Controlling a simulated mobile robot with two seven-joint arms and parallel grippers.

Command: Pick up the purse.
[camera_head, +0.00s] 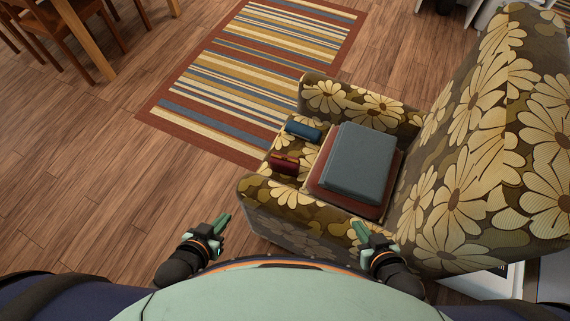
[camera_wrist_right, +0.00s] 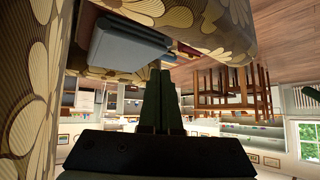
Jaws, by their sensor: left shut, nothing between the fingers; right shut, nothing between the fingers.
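A small dark red item (camera_head: 285,164), perhaps the purse, lies on the front of the flowered armchair's seat. A small blue item (camera_head: 303,131) lies just beyond it; I cannot tell for sure which one is the purse. My left gripper (camera_head: 223,221) is shut and empty, over the floor to the left of the chair. My right gripper (camera_head: 359,230) is shut and empty, beside the chair's near arm. In the right wrist view, its closed fingers (camera_wrist_right: 160,88) point up toward the chair, which appears upside down.
A grey-blue block (camera_head: 360,158) lies on a red-brown one (camera_head: 335,194) on the seat behind the small items. The armchair (camera_head: 475,170) has a high back and two side arms. A striped rug (camera_head: 255,75) lies beyond. Wooden floor (camera_head: 110,190) is clear at left.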

